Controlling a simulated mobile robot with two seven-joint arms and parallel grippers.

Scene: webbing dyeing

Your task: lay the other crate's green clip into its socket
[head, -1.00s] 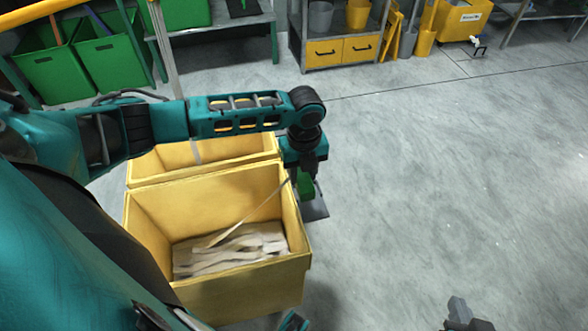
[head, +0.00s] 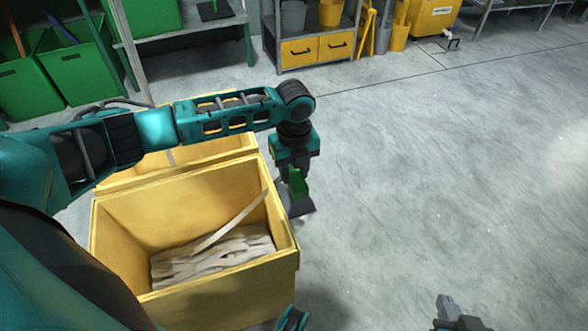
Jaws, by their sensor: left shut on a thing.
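My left gripper (head: 294,172) points down just outside the right wall of the nearer yellow crate (head: 200,292). It is shut on a green clip (head: 297,185), whose upper part the jaws hide. A dark grey plate (head: 300,204) shows right under the clip; I cannot tell whether they touch or whether it is the socket. Pale webbing (head: 215,258) lies folded in the nearer crate, and one strap (head: 232,221) rises from it to the right wall. My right gripper (head: 450,312) shows only partly at the bottom edge; its jaw opening is unclear.
A second yellow crate (head: 215,151) stands directly behind, partly hidden by my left arm. Green bins (head: 80,68) stand at the upper left, and a bench with yellow drawers (head: 318,50) at the back. The floor to the right is clear.

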